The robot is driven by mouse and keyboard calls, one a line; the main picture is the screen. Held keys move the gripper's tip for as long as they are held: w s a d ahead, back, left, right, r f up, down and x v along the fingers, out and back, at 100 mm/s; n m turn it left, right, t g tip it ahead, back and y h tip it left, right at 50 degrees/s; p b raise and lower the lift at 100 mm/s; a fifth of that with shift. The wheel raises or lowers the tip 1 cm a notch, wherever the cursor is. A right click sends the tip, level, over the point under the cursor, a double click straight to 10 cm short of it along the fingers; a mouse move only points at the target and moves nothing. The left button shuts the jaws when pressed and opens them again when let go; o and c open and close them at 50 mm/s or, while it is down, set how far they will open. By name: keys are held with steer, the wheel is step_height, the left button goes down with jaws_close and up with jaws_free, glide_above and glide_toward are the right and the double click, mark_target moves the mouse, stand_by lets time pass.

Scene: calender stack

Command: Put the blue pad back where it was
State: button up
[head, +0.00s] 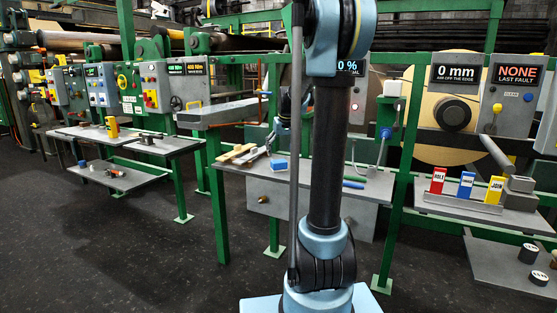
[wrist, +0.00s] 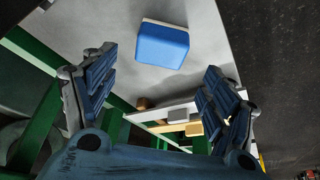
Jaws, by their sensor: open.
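In the wrist view the blue pad (wrist: 162,48) shows as a blue block with a pale edge, on a bare grey surface. My gripper (wrist: 160,66) is open, with a finger on each side of the picture and nothing between them. The pad appears ahead of the fingertips, apart from both.
Pale wooden pieces (head: 240,154) lie left of the pad on the shelf. A blue rod (head: 352,184) lies to its right. Red, blue and yellow blocks (head: 466,185) stand on a shelf further right. Green frame posts (head: 217,195) flank the shelf. Dark floor in front is clear.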

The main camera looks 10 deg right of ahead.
steer(key=s+f+g, duration=0.1)
steer(key=s+f, duration=0.1)
steer(key=s, duration=2.2)
steer(key=s+f, duration=0.6)
steer(key=s, duration=0.3)
steer(key=s+f+m+g, duration=0.1)
steer(key=s+f, duration=0.6)
steer(key=s, duration=0.1)
steer(key=shift+s+a+m+h, duration=0.3)
steer(key=shift+s+a, duration=0.05)
steer(key=shift+w+f, duration=0.15)
steer(key=shift+w, duration=0.3)
